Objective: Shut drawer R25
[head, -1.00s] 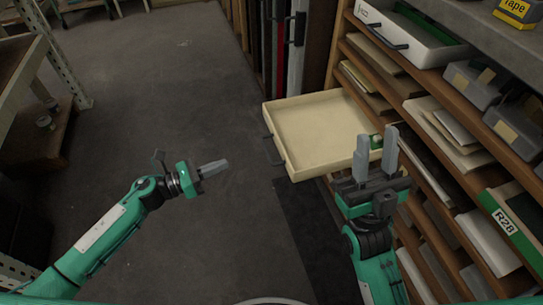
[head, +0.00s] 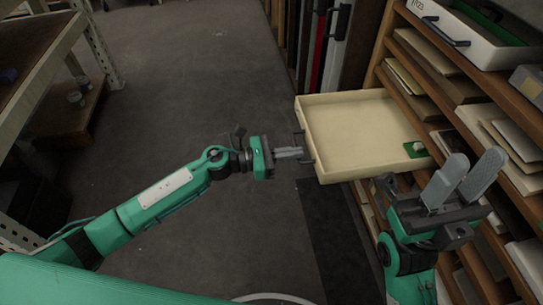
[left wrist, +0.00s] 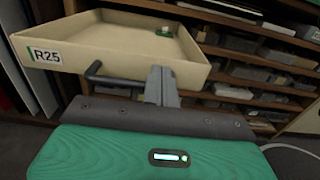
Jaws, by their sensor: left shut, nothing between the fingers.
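Drawer R25 (head: 360,130) is a cream, shallow drawer standing pulled out of the shelf unit. In the left wrist view its front (left wrist: 110,62) carries the label R25 and a dark bar handle (left wrist: 105,80). A small green and white item (head: 416,149) lies in its back right corner. My left gripper (head: 300,153) is shut and empty, its fingertips close to the drawer's front by the handle; I cannot tell whether they touch. My right gripper (head: 468,178) is open, with its fingers apart and nothing between them, in front of the shelves right of the drawer.
The shelf unit (head: 455,95) on the right holds boards and bins. Another white drawer (head: 470,38) sticks out higher up. Dark and red panels (head: 318,45) stand behind drawer R25. A rack (head: 50,60) is at left. The floor (head: 190,90) between is clear.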

